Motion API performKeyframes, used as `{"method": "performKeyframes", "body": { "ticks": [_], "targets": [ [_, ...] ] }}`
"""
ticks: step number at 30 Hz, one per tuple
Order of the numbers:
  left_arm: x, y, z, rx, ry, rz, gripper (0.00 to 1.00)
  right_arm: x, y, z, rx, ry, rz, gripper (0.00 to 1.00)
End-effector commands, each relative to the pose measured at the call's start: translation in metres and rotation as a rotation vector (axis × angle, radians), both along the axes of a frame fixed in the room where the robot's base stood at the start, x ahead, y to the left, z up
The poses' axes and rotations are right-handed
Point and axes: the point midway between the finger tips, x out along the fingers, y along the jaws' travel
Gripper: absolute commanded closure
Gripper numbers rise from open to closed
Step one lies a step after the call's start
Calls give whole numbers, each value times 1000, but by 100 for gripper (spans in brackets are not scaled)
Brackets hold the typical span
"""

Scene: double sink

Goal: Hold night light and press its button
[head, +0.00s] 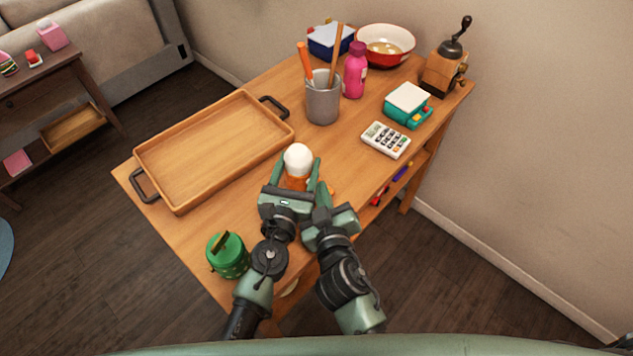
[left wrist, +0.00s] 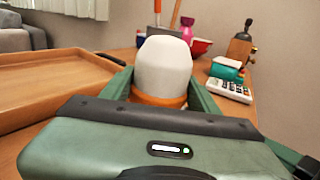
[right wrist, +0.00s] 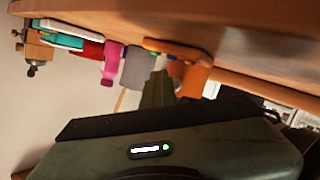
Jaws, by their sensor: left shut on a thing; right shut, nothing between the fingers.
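The night light (head: 298,158) has a white rounded top and an orange base (head: 296,183). It stands upright between the fingers of my left gripper (head: 294,176), which is shut on its base. In the left wrist view the white top (left wrist: 162,70) rises above the green fingers. My right gripper (head: 323,193) is shut and empty, just right of the night light. In the right wrist view its closed fingers (right wrist: 158,88) are close to the orange base (right wrist: 193,78); I cannot tell if they touch. I cannot make out the button.
A wooden tray (head: 186,191) lies left on the table. A grey cup (head: 323,104) with tall sticks, a pink bottle (head: 355,72) and a calculator (head: 386,139) stand beyond. A green jar (head: 229,258) is near the front left edge. Some bare tabletop shows around the grippers.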

Motion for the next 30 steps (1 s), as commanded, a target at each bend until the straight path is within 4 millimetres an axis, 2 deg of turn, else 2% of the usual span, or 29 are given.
{"method": "performKeyframes", "body": {
  "ticks": [1,17,30],
  "targets": [
    [-8,-17,-1,-12,10,-37,85,4,3,3,4,-7,2,100],
    [-8,-17,0,-15,8,-36,85,4,2,3,4,-6,0,100],
    [-7,-16,-1,-11,7,-35,85,-11,-12,5,3,-9,2,100]
  ]
}}
